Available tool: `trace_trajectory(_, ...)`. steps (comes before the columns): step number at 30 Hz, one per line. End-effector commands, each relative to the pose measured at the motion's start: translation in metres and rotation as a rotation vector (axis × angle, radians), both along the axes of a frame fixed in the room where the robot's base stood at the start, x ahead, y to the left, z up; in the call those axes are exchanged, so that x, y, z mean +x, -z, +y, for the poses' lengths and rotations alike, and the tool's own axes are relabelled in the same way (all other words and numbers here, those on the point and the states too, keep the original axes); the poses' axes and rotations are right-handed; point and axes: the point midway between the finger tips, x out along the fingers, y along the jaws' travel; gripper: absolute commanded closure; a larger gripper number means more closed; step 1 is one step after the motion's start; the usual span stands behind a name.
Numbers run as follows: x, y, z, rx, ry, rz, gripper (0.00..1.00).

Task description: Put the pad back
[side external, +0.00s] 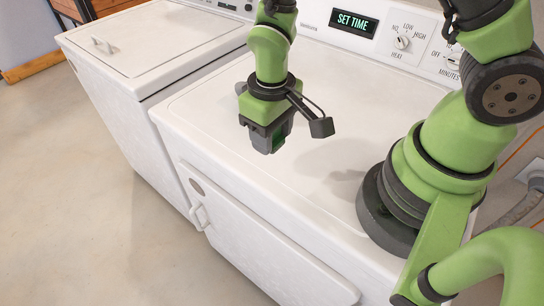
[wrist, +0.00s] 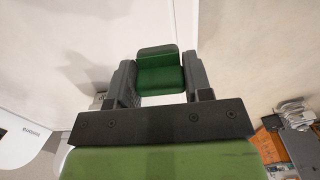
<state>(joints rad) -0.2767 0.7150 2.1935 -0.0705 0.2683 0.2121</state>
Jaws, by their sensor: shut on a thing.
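The pad looks like a dark green block (wrist: 160,78) in the wrist view, held between the two grey fingers. My gripper (side external: 268,142) is shut on it; the fingers press on its left and right sides. In the side view only a small dark green part of the pad (side external: 279,140) shows at the fingers, and the rest is hidden. My gripper points down above the front left part of the white dryer top (side external: 330,215). I cannot tell how large the gap to the surface is.
A second white machine with a closed lid (side external: 150,42) stands to the left. A control panel with a "SET TIME" display (side external: 354,22) and a heat knob (side external: 401,42) runs along the back. The dryer top around my gripper is mostly clear. Concrete floor (side external: 70,200) lies in front.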

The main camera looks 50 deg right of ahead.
Motion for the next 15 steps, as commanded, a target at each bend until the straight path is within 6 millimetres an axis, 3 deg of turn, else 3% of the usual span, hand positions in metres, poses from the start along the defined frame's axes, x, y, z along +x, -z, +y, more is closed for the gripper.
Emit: trace_trajectory(15,0.000,0.061,-0.001,0.000,0.000,0.001,0.76)
